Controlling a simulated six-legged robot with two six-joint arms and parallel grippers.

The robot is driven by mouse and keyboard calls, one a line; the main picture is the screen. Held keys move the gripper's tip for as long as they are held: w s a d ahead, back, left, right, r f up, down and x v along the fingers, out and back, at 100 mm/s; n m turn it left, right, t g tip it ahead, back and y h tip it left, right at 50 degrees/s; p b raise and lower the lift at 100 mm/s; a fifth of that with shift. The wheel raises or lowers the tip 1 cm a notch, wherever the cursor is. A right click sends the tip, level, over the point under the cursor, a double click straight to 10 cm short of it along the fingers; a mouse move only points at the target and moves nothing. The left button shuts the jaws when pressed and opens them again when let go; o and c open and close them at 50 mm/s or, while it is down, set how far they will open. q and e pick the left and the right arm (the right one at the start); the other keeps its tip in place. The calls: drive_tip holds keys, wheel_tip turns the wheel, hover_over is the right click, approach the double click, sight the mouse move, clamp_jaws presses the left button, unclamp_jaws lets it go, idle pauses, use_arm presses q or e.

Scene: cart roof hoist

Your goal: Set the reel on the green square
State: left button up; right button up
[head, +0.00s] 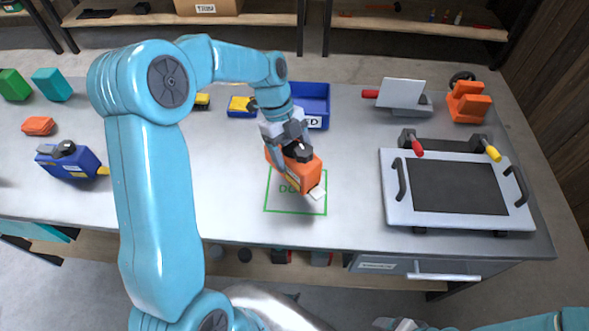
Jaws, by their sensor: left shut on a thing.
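My left gripper (284,143) is shut on an orange reel (305,175) with a black knob on top and a pale tab at its lower end. The reel is tilted and covers the upper right part of the green square (267,198), an outline with lettering on the grey bench. I cannot tell whether the reel touches the bench. Part of the lettering is hidden by the reel and gripper. My right arm shows only at the bottom edge, where a small grey piece of what looks like its gripper (395,324) is cut off.
A blue bin (313,98) stands just behind the square. A framed dark plate (455,188) with clamps lies to the right. A blue reel-like tool (68,161) and an orange block (38,126) lie at the left. Bench (350,215) around the square is clear.

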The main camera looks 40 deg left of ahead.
use_arm(q)
wheel_tip(320, 180, down, 7)
drive_tip(key=shift+w+f, duration=0.1)
idle(0.3)
drive_tip(key=o, duration=1.3)
drive_tip(key=shift+o, duration=0.2)
drive_tip(key=shift+r+p, duration=0.3)
drive_tip(key=b+v, duration=0.1)
drive_tip(key=v, duration=1)
drive_tip(key=shift+a+r, duration=0.15)
drive_tip(key=shift+r, duration=0.2)
